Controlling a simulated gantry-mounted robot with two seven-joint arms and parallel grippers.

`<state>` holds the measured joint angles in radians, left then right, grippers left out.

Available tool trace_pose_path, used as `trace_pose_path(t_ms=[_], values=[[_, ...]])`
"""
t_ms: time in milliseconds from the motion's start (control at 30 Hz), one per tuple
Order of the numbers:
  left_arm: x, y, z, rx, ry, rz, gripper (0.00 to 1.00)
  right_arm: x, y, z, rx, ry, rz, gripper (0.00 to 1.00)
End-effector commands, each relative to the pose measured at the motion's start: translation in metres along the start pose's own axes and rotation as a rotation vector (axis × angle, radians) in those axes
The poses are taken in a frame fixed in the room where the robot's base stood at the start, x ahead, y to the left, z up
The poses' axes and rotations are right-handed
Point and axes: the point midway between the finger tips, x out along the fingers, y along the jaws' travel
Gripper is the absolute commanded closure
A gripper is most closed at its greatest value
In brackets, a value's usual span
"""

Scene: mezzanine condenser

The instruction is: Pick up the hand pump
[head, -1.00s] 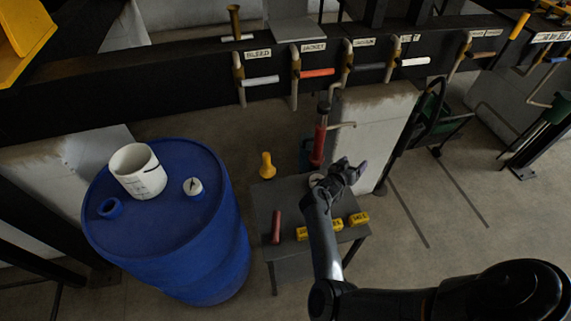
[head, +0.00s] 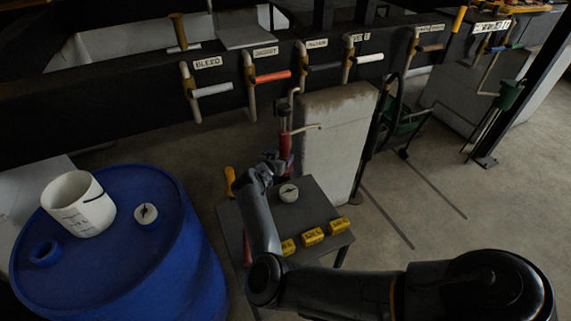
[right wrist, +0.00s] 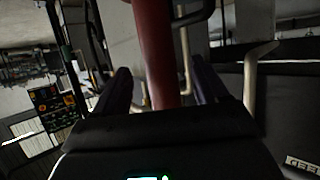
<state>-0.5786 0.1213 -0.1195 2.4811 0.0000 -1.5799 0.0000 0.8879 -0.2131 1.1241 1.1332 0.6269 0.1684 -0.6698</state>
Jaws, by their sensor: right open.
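The hand pump (head: 285,146) has an upright red body with a pale spout and handle at its top. It stands at the far edge of the small grey table, partly hidden by my right gripper (head: 268,163). In the right wrist view the pump's red body (right wrist: 152,50) rises between the two dark fingers of my right gripper (right wrist: 162,88). The fingers are open, with gaps visible beside the red body. My left gripper is not in view.
A pale concrete block (head: 335,140) stands close to the pump's right. A blue drum (head: 150,245) with a white bucket (head: 78,205) stands left. Labelled pipe valves line the dark beam behind.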

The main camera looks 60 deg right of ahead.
Motion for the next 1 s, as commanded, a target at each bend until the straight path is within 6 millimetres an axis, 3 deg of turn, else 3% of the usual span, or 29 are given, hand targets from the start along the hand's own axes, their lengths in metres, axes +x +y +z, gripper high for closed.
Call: trace_pose_path(t_ms=[500,800,1000], values=[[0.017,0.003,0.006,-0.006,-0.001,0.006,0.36,0.05,0.001,-0.003,0.0,0.001,0.0,0.27],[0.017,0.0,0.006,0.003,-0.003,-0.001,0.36,0.053,0.0,-0.003,0.0,0.0,0.0,0.27],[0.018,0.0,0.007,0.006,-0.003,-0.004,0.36,0.053,0.001,-0.003,0.0,0.0,0.0,0.56]])
